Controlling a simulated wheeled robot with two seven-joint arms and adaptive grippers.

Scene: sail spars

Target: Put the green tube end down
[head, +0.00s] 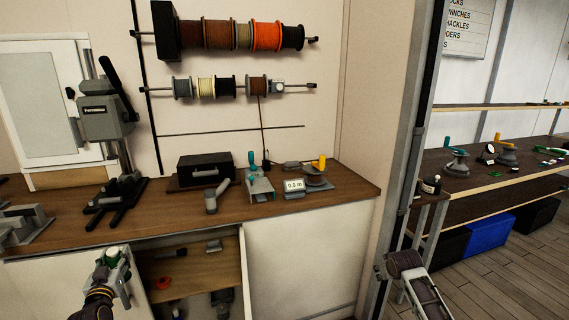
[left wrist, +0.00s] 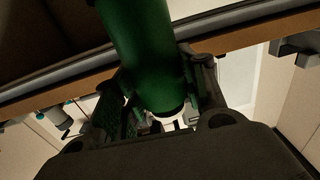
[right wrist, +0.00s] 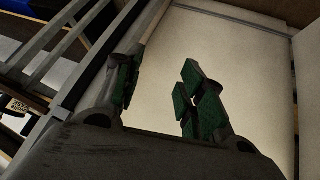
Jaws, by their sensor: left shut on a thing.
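The green tube (left wrist: 137,45) is held between the pads of my left gripper (left wrist: 160,92), which is shut on it. In the left wrist view the tube runs up out of the top of the picture, and its lower end shows a dark rim.
An open cabinet (head: 190,265) lies below. Rope spools (head: 222,35) hang on the wall. Shelves stand at right.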

